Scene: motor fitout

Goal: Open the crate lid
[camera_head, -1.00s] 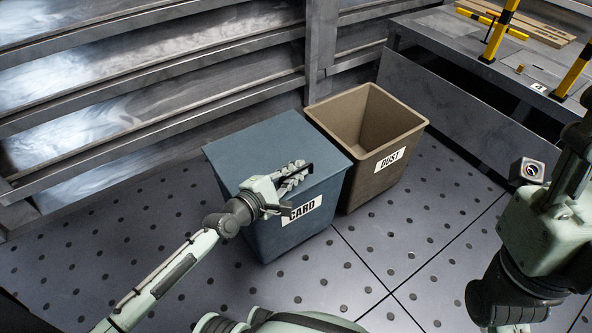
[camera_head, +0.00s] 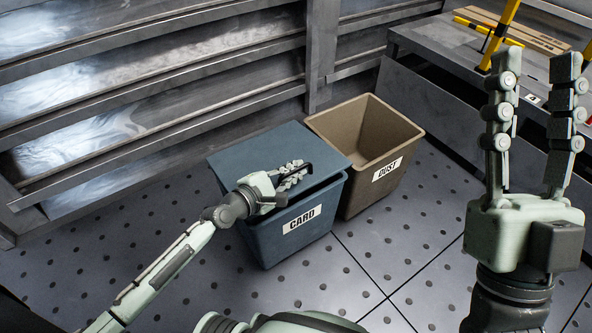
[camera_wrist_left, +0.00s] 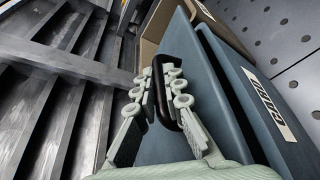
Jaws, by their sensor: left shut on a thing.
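The blue crate (camera_head: 290,238) with a CARD label stands on the floor in the head view. Its flat blue lid (camera_head: 265,150) is raised at the near edge, with a dark gap between lid and rim. My left gripper (camera_head: 297,175) is shut on the black lid handle (camera_head: 327,161). In the left wrist view the fingers close around the handle (camera_wrist_left: 165,100), and the lid (camera_wrist_left: 205,85) stands apart from the crate (camera_wrist_left: 258,95). My right gripper (camera_head: 528,125) is raised at the right, fingers up, open and empty.
A brown open bin (camera_head: 368,150) labelled DUST stands right beside the crate. A slatted metal wall (camera_head: 150,110) is behind. A grey platform (camera_head: 440,45) with yellow-black posts is at the back right. Studded floor (camera_head: 360,270) in front is clear.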

